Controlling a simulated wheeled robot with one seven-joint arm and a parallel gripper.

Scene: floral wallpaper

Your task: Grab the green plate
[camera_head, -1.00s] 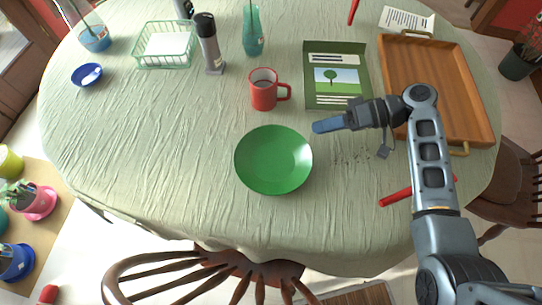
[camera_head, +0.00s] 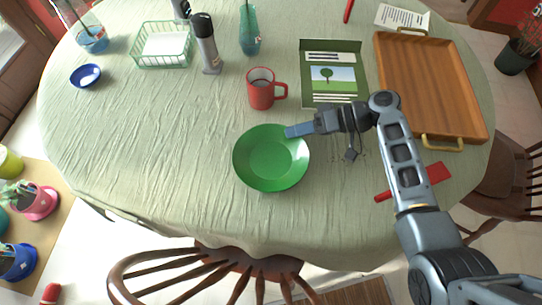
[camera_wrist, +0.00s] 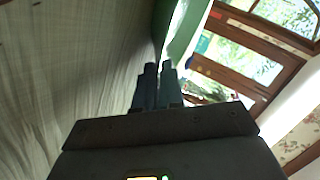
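The green plate (camera_head: 270,158) lies on the cloth-covered table in the head view, near its front edge. My gripper (camera_head: 290,131) has its blue fingertips at the plate's upper right rim, overlapping it in this view. In the wrist view the green plate (camera_wrist: 184,28) shows just ahead of my gripper (camera_wrist: 160,66), and its edge runs down toward the fingertips. The two fingers are close together with a narrow gap. I cannot tell whether the rim lies between them or whether they touch it.
A red mug (camera_head: 262,90) stands behind the plate, and a green booklet (camera_head: 334,74) lies right of it. A wooden tray (camera_head: 432,85) is at the right. A red object (camera_head: 420,182) lies partly under my arm. The table left of the plate is clear.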

